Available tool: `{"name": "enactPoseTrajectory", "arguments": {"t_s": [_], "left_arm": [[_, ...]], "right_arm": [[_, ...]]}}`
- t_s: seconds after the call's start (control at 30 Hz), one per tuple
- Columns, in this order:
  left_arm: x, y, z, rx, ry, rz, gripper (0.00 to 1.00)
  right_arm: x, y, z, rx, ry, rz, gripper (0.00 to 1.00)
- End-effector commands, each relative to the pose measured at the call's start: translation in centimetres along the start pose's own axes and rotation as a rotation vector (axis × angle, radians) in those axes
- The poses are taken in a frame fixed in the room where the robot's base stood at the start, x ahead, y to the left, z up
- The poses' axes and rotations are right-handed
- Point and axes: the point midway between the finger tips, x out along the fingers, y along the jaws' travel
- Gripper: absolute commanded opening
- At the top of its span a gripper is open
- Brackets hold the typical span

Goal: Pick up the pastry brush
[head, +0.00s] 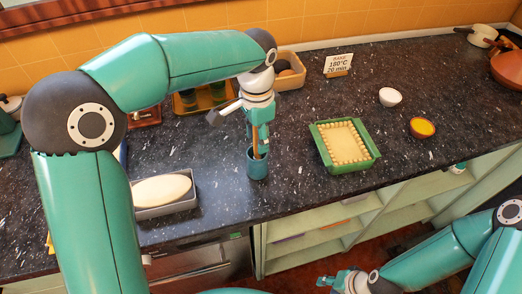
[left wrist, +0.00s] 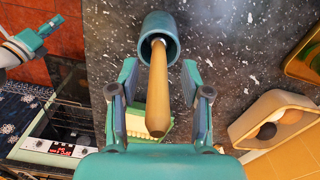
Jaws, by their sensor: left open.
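The pastry brush shows as a wooden handle (left wrist: 158,85) standing in a blue cup (head: 257,164), with its lower end hidden inside the cup. The cup also shows in the left wrist view (left wrist: 150,27). My left gripper (head: 258,132) points down above the cup. In the left wrist view it is open, with one finger on each side of the handle and a gap on both sides. In the head view only a little of the handle shows below the fingers. My right gripper (head: 338,282) is low at the bottom edge, away from the counter top.
A green tray (head: 333,167) with a pale pastry lies right of the cup. A white bowl (head: 390,96) and an orange-filled bowl (head: 422,128) are farther right. A tin with pale dough (head: 163,191) is at left. A bin (head: 291,80) and a card (head: 338,65) stand behind.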

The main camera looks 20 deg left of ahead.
Motion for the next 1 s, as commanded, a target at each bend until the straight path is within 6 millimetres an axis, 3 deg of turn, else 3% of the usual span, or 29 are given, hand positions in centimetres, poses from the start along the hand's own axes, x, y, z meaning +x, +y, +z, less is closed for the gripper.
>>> {"name": "enactPoseTrajectory", "arguments": {"t_s": [0.13, 0.43, 0.77, 1.0], "left_arm": [[0.0, 0.0, 0.0, 0.000, 0.000, 0.000, 0.48], [0.0, 0.0, 0.0, 0.000, 0.000, 0.000, 0.00], [-0.1, 0.0, 0.0, 0.000, 0.001, -0.001, 0.00], [-1.5, -0.1, -0.1, 0.000, 0.003, -0.002, 0.00]], "right_arm": [[0.0, 0.0, 0.0, 0.000, 0.000, 0.000, 0.40], [0.0, 0.0, 0.0, 0.000, 0.000, 0.000, 0.40], [0.0, 0.0, 0.0, 0.000, 0.000, 0.000, 0.40], [0.0, 0.0, 0.0, 0.000, 0.000, 0.000, 0.40]]}}
